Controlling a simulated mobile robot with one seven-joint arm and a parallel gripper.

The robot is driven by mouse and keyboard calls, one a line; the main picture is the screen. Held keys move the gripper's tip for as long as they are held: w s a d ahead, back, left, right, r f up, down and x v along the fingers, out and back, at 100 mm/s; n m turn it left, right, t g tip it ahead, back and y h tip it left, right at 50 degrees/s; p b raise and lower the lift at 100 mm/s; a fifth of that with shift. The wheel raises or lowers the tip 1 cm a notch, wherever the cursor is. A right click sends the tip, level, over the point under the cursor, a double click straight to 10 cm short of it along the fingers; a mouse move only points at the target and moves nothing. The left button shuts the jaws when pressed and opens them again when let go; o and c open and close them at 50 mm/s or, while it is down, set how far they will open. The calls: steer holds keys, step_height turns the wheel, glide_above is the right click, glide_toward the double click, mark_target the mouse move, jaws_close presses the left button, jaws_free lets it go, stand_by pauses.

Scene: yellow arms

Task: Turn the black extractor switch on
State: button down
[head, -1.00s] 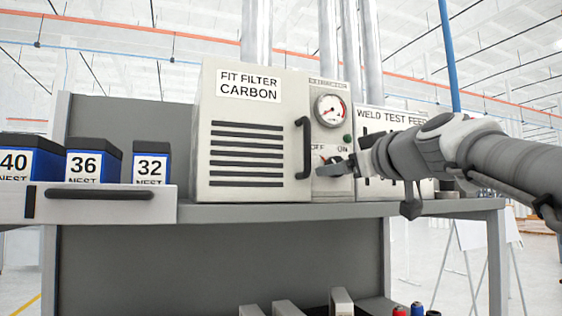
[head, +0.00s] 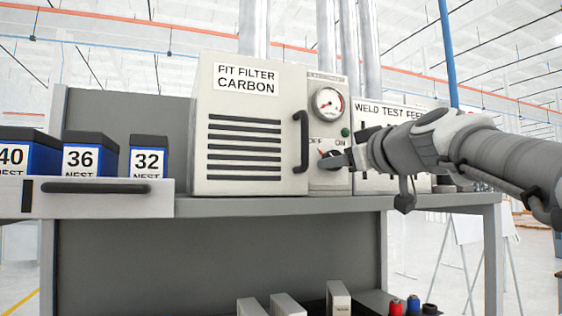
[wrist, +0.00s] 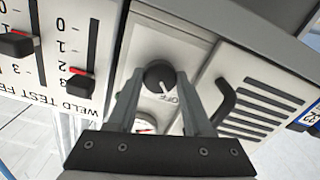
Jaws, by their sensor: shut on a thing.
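The black extractor switch (head: 329,155) is a round knob on the narrow extractor panel, below the OFF and ON labels. In the wrist view the knob (wrist: 158,75) shows a white pointer line directed at the OFF label. My gripper (head: 338,160) reaches in from the right and is shut on the knob. In the wrist view its two fingers (wrist: 160,84) stand on either side of the knob. The fingers partly hide the knob in the head view. The ON label is hidden in the wrist view.
A pressure gauge (head: 328,102) and green lamp (head: 345,132) sit above the switch. The filter cabinet's black handle (head: 303,141) stands out close to its left. The weld test feed panel (head: 378,107) with sliders is to its right. Numbered boxes (head: 90,155) stand far left.

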steer(key=shift+m, duration=0.3)
steer(key=m, duration=1.7)
steer(key=shift+m, duration=0.3)
stand_by(0.4)
steer(key=shift+c, duration=1.5)
jaws_free()
steer(key=shift+s+b, duration=0.1)
steer(key=shift+b, duration=0.2)
